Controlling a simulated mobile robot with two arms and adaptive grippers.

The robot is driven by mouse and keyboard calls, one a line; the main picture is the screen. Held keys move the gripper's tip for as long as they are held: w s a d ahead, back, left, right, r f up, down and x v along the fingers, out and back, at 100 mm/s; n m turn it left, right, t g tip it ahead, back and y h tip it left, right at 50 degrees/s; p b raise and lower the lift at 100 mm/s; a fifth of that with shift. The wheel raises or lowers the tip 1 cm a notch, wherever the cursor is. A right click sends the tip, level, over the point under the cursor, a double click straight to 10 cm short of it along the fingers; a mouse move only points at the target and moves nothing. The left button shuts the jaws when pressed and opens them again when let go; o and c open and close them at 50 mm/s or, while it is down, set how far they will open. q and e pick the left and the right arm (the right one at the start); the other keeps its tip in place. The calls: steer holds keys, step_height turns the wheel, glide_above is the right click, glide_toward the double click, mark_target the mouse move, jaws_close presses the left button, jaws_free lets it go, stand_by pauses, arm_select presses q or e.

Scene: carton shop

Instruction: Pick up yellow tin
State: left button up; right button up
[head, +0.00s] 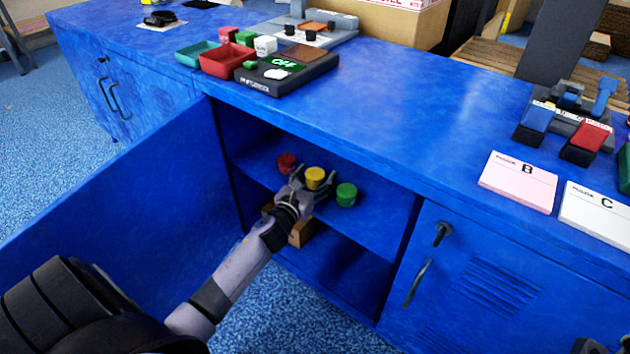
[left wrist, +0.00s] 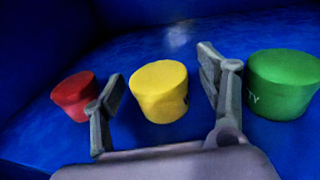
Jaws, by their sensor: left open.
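The yellow tin (head: 315,178) stands on the shelf inside the open blue cabinet, between a red tin (head: 287,162) on its left and a green tin (head: 346,194) on its right. My left gripper (head: 312,186) reaches into the cabinet with its jaws open toward the yellow tin. In the left wrist view the yellow tin (left wrist: 160,91) shows between and beyond the two open fingers (left wrist: 163,100). The red tin (left wrist: 73,95) is outside the left finger, and the green tin (left wrist: 283,84) is outside the right finger.
The open cabinet door (head: 150,215) stands to the left of my arm. The shelf (head: 375,225) has bare room in front of the green tin. A brown block or box (head: 300,233) shows below the gripper. The blue worktop (head: 400,110) above holds trays, a black scale and pads.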

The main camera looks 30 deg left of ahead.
arm_select(q)
steer(key=shift+c, duration=0.3)
steer(key=c, duration=1.3)
